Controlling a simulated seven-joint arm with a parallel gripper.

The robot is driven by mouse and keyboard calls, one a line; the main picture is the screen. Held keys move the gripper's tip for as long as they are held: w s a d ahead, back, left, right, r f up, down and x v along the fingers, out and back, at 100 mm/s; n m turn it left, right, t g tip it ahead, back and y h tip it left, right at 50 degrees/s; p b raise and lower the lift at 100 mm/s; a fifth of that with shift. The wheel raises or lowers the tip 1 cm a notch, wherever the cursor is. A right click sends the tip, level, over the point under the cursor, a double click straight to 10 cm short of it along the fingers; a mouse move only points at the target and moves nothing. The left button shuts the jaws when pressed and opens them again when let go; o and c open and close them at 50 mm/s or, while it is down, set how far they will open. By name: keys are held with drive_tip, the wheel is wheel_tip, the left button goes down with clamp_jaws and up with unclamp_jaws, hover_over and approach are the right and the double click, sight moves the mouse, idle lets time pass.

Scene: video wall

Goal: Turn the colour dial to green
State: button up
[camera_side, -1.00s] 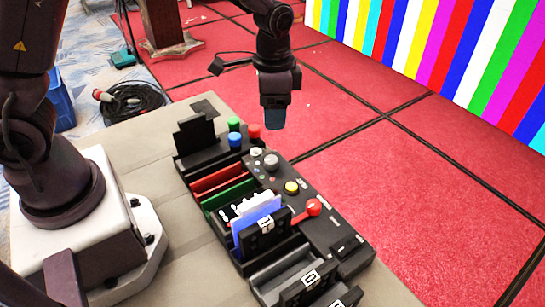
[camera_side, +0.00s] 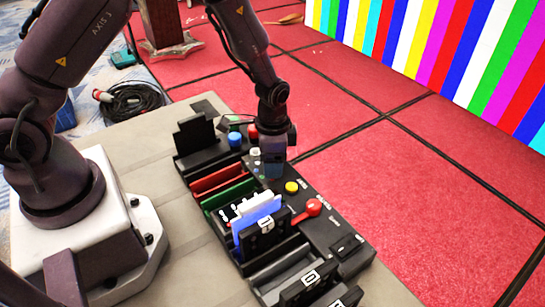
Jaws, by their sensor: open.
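My gripper (camera_side: 273,172) points straight down over the upper part of the black control panel (camera_side: 325,222). It is open, and its fingertips are at the grey colour dial, around or just above it; I cannot tell whether they touch it. The dial is hidden behind the gripper, so its pointer direction cannot be read. Small coloured marks show just left of the fingers, too small to read well.
A yellow button (camera_side: 291,187) and a red-knobbed lever (camera_side: 313,207) sit near the gripper. Blue (camera_side: 235,139) and red (camera_side: 253,132) pegs stand behind. Slots to the left hold red, green, blue and white cards. A striped video wall (camera_side: 450,60) stands beyond the red floor.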

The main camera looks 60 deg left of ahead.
drive_tip(key=c, duration=0.9)
drive_tip(key=n, duration=0.3)
drive_tip(key=shift+n, duration=0.3)
drive_tip(key=shift+a+n, duration=0.1)
drive_tip(key=shift+n, duration=1.9)
drive_tip(key=o, duration=0.9)
